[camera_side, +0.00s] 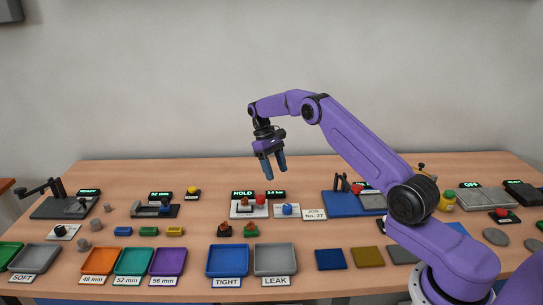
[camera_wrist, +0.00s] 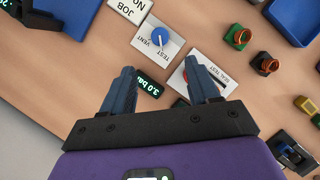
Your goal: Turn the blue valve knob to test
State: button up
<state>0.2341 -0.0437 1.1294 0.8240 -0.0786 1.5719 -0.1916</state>
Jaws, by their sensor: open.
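The blue valve knob (camera_side: 288,209) sits on a small white plate in the middle of the table. In the wrist view the knob (camera_wrist: 160,34) is on its plate marked TEST and VENT; which mark it points to is too small to tell. My gripper (camera_side: 271,170) is open and empty, pointing down in the air above and behind the knob, clear of it. In the wrist view its fingertips (camera_wrist: 158,70) are spread, with the knob beyond them, near the top.
A white SEAL TEST plate (camera_wrist: 208,68) with a red button (camera_side: 260,199) is beside the knob plate. Behind are lit displays, one reading HOLD (camera_side: 242,194). The JOB card (camera_side: 314,214) is to the right. Blue (camera_side: 228,247) and grey trays (camera_side: 275,246) lie in front.

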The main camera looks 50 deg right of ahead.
jog(key=shift+v, duration=2.25)
jog(key=s+a+r+n+t+h, duration=0.1)
jog(key=s+a+r+n, duration=0.15)
jog(key=a, duration=0.45)
jog(key=s+a+r+n, duration=0.1)
jog(key=s+a+r, duration=0.1)
jog(key=a+r, duration=0.35)
jog(key=s+a+r+n+t, duration=0.2)
jog(key=s+a+n, duration=0.1)
jog(key=s+a, duration=0.7)
jog(key=s+d+f+n, duration=0.1)
jog(key=s+n, duration=0.1)
jog(key=s, duration=0.7)
jog(key=s+d+f+n+t+y, duration=0.1)
jog(key=s+n, duration=0.1)
jog(key=s, duration=0.8)
jog(key=s+d+f+n, duration=0.1)
jog(key=s+d+n, duration=0.1)
jog(key=s, duration=0.7)
jog(key=shift+s+t, duration=0.3)
jog(key=shift+s, duration=0.1)
